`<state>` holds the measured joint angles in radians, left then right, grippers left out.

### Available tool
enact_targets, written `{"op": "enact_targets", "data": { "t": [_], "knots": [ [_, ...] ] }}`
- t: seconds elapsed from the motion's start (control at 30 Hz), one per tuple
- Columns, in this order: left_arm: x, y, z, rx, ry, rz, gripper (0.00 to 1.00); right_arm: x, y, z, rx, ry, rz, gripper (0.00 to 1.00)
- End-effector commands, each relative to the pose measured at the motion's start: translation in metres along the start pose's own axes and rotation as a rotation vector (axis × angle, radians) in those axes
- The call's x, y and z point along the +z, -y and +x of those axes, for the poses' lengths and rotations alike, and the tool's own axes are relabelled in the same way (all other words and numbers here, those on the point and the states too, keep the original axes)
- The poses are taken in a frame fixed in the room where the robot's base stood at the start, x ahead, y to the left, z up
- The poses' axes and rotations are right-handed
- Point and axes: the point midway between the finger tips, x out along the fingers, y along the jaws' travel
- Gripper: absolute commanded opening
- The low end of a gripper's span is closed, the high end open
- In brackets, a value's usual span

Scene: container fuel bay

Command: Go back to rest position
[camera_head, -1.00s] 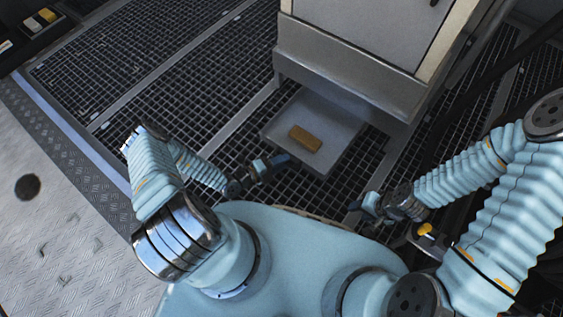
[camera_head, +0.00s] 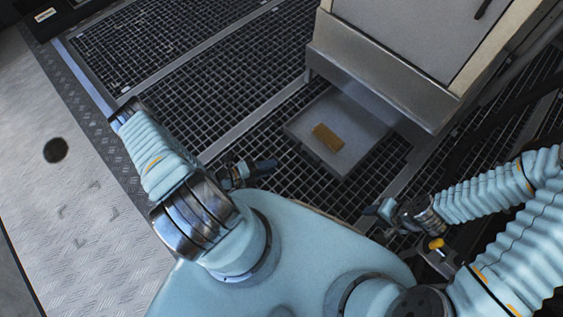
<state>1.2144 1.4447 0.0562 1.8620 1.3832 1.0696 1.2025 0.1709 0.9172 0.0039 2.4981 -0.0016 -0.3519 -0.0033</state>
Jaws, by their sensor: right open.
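My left gripper (camera_head: 262,168) is left of centre, just beyond the front of my light blue body. Its fingers point right, and I cannot tell whether they are apart. Nothing shows held in it. My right gripper (camera_head: 372,209) is right of centre, with its fingers pointing left. It is open and empty. Both grippers hang over the floor grating, apart from each other and from other things.
A grey tray (camera_head: 365,148) bearing a brown block (camera_head: 328,138) sits under a metal cabinet (camera_head: 400,45) ahead. Dark floor grating (camera_head: 200,60) surrounds it. A dark thick hose (camera_head: 490,115) runs at the right.

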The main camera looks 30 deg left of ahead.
Motion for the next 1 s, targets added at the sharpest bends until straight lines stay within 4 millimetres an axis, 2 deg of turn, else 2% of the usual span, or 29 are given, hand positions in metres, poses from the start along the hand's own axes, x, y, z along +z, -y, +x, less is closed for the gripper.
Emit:
{"op": "enact_targets", "data": {
  "t": [0.13, 0.7, 0.77, 1.0],
  "knots": [
    [0.0, 0.0, -0.009, 0.0, 0.001, 0.0, 0.38, 0.0, 0.0, 0.0, 0.0, 0.0, 0.0, 0.43],
    [0.0, 0.002, -0.009, 0.0, 0.0, 0.0, 0.38, 0.0, 0.001, -0.002, 0.0, 0.0, 0.0, 0.43],
    [-0.001, 0.008, -0.01, 0.0, 0.0, 0.0, 0.38, 0.0, 0.003, -0.007, 0.0, 0.001, -0.001, 0.43],
    [-0.004, 0.053, -0.019, 0.0, 0.0, 0.0, 0.38, 0.003, 0.024, -0.048, -0.008, 0.009, -0.01, 0.43]
  ]
}}
